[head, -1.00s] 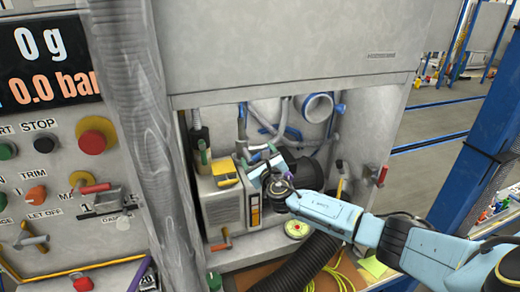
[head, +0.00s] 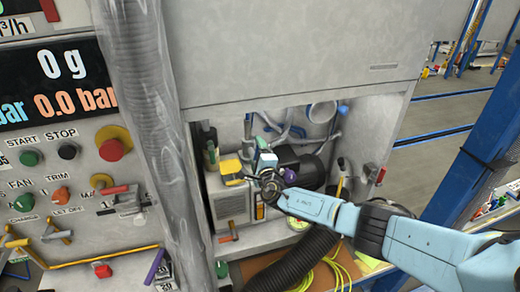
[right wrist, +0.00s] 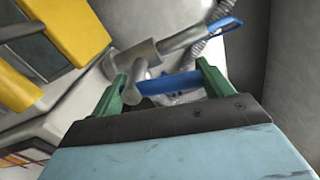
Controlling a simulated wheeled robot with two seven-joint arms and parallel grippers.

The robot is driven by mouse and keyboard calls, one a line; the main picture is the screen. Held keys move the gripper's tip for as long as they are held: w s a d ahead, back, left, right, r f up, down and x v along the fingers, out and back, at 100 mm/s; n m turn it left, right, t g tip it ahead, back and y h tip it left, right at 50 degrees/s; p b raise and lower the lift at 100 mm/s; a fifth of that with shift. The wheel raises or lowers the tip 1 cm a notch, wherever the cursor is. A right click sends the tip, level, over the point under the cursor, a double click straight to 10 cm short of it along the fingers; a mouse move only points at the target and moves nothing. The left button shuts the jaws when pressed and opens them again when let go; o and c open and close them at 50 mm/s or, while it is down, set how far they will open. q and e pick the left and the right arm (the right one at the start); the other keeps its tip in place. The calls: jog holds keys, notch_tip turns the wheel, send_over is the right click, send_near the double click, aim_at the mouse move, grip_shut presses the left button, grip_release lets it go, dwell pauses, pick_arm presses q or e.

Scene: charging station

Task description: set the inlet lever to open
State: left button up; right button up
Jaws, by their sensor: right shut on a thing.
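The inlet lever shows in the right wrist view as a blue bar (right wrist: 172,83) at a grey metal valve body. My right gripper (right wrist: 160,80) has its two green fingers at either end of the bar and is shut on it. In the head view my right gripper (head: 253,160) reaches into the open cabinet bay, just right of a yellow-topped unit. The gripper and wrist hide most of the lever there. I cannot read any open or shut marking for it. My left gripper is not in view.
A second blue handle (right wrist: 215,33) sits at the top of the valve. The beige unit with a yellow top (head: 231,169) stands close left. A dark motor (head: 305,167) lies behind my wrist. A black corrugated hose (head: 285,265) runs below. The control panel is at left.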

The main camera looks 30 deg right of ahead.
jog(key=shift+a+n+p, duration=0.25)
jog(key=shift+n+p, duration=0.3)
jog(key=shift+n, duration=0.55)
jog(key=o, duration=1.4)
jog(key=shift+c, duration=0.2)
jog(key=shift+s, duration=0.1)
jog(key=shift+s+a+p, duration=0.1)
jog(key=shift+s+p, duration=0.2)
jog(key=shift+p, duration=0.05)
jog(key=s+a+p, duration=0.2)
jog(key=s+p, duration=0.1)
jog(key=s, duration=0.9)
jog(key=shift+s+p, duration=0.2)
jog(key=shift+p, duration=0.15)
